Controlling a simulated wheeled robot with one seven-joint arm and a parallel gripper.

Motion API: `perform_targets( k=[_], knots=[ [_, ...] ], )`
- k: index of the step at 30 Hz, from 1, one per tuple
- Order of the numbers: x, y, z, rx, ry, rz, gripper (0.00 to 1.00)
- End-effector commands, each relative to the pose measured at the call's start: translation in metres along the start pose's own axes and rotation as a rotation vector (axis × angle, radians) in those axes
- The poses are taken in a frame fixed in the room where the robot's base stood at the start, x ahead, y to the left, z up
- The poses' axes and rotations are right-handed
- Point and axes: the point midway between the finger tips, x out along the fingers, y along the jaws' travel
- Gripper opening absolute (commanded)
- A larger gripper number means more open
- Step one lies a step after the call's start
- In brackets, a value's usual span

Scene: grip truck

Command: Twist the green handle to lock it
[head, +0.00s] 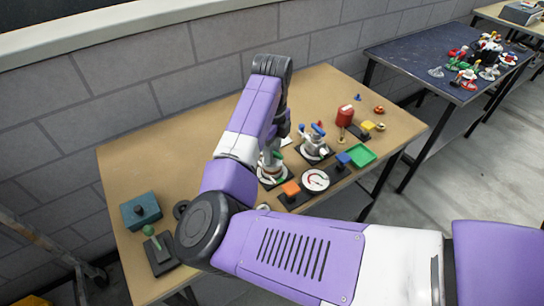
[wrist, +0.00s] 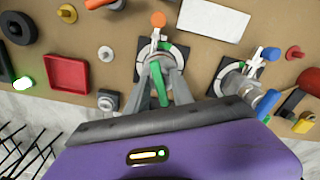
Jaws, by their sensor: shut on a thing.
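The green handle (wrist: 159,84) sits on a valve with a dark square base (wrist: 140,68) and a light round flange. In the wrist view the handle lies between the two grey fingers of my gripper (wrist: 160,72), which are shut on it. An orange knob (wrist: 158,20) stands on the far side of the same valve. In the head view the valve (head: 270,176) is beside my arm, with a bit of green at its top, and my arm hides most of the gripper.
A second valve with blue handles (wrist: 238,74) stands close on the right. A red tray (wrist: 68,72) lies to the left, near a black ring (wrist: 18,27). In the head view a dial gauge (head: 316,180), an orange button (head: 291,188) and a green tray (head: 361,155) are near the front edge.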

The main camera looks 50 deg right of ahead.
Motion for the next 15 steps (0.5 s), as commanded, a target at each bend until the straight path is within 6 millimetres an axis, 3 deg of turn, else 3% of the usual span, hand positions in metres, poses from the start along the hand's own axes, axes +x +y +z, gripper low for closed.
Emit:
perform_targets(
  k=[15],
  knots=[
    [0.0014,-0.0003,0.0002,0.345,-0.002,0.000,0.00]
  ],
)
